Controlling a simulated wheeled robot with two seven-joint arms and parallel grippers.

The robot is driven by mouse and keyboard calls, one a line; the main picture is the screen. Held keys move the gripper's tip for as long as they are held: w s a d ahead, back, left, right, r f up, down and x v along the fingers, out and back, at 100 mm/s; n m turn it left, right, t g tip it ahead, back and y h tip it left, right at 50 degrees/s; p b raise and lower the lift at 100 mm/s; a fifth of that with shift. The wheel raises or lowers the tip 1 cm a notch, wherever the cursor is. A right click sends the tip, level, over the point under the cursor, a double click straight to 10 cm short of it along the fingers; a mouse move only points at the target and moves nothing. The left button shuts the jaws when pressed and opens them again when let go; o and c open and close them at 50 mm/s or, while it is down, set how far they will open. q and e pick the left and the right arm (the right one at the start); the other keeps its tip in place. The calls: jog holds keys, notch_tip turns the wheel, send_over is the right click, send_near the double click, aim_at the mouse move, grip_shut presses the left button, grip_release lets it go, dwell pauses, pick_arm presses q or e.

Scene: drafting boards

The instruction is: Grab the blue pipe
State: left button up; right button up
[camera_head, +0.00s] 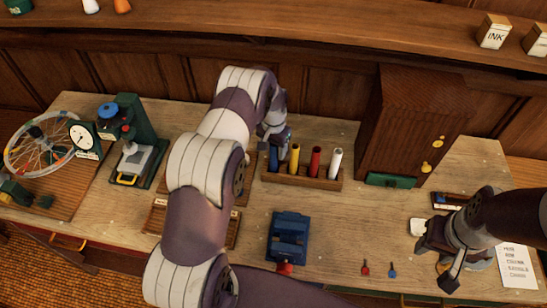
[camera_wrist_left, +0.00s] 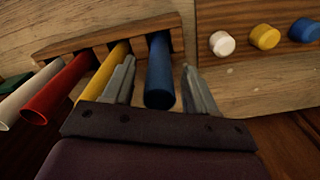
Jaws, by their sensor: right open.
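The blue pipe (camera_head: 273,158) stands at the left end of a wooden rack (camera_head: 310,181), partly hidden behind my left gripper (camera_head: 279,140). In the left wrist view the blue pipe (camera_wrist_left: 159,72) lies between the two fingers of my left gripper (camera_wrist_left: 158,85), with a visible gap on each side. The left gripper is open and holds nothing. My right gripper (camera_head: 446,268) is open and empty at the right of the table, by a white item.
Yellow (camera_head: 294,160), red (camera_head: 315,162) and white (camera_head: 335,163) pipes stand in the same rack. A wooden cabinet (camera_head: 408,120) is to its right. A blue device (camera_head: 288,238) lies in front. Coloured pegs (camera_wrist_left: 265,37) sit on a board beside the rack.

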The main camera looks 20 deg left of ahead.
pick_arm(q)
grip_shut()
jog(key=shift+d+r, duration=0.1)
